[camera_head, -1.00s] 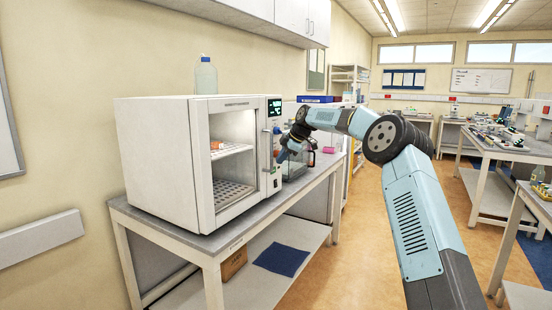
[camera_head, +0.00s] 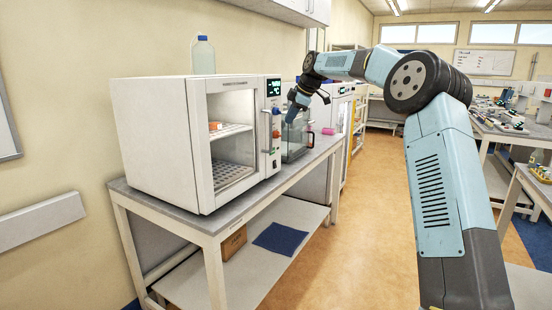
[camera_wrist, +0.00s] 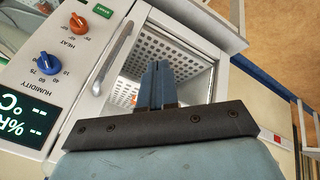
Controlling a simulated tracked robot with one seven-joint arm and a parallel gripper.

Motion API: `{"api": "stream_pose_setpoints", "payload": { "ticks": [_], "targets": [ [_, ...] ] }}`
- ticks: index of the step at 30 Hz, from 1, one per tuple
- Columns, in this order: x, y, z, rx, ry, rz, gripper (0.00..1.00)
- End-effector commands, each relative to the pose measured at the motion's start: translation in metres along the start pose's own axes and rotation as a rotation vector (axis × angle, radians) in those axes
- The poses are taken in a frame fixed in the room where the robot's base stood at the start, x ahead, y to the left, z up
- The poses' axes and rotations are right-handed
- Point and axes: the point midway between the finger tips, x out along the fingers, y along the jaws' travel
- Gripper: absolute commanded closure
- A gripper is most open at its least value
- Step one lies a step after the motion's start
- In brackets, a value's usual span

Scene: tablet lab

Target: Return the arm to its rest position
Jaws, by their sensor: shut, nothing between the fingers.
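My arm reaches out from the lower right, bent at a large dark joint, and its far end is over the bench by the right front of the white cabinet (camera_head: 150,150). My gripper (camera_head: 291,120) hangs down there, small and partly dark in the head view. In the wrist view its two blue fingers (camera_wrist: 158,85) lie together with nothing between them. Behind them are the cabinet's glass door, metal handle (camera_wrist: 112,57) and perforated shelf. The door looks closed. The gripper seems apart from the cabinet.
A glass-walled vessel (camera_head: 297,145) stands on the bench (camera_head: 262,198) just below my gripper. A pink item (camera_head: 328,131) is beside it. A clear bottle (camera_head: 203,55) stands on the cabinet. Worktables (camera_head: 520,140) are on the right, and open floor (camera_head: 360,220) lies between.

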Motion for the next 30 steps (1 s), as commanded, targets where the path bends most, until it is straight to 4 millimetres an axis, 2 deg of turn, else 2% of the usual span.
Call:
{"api": "stream_pose_setpoints", "payload": {
  "ticks": [1, 6, 12, 20, 30],
  "targets": [
    [-0.010, -0.012, -0.009, 0.020, -0.026, 0.000, 1.00],
    [-0.035, -0.049, -0.025, 0.116, -0.102, 0.007, 1.00],
    [-0.064, -0.097, -0.034, 0.244, -0.184, 0.032, 1.00],
    [-0.103, -0.165, -0.032, 0.432, -0.272, 0.089, 1.00],
    [-0.149, -0.263, -0.013, 0.708, -0.343, 0.191, 1.00]
  ]
}}
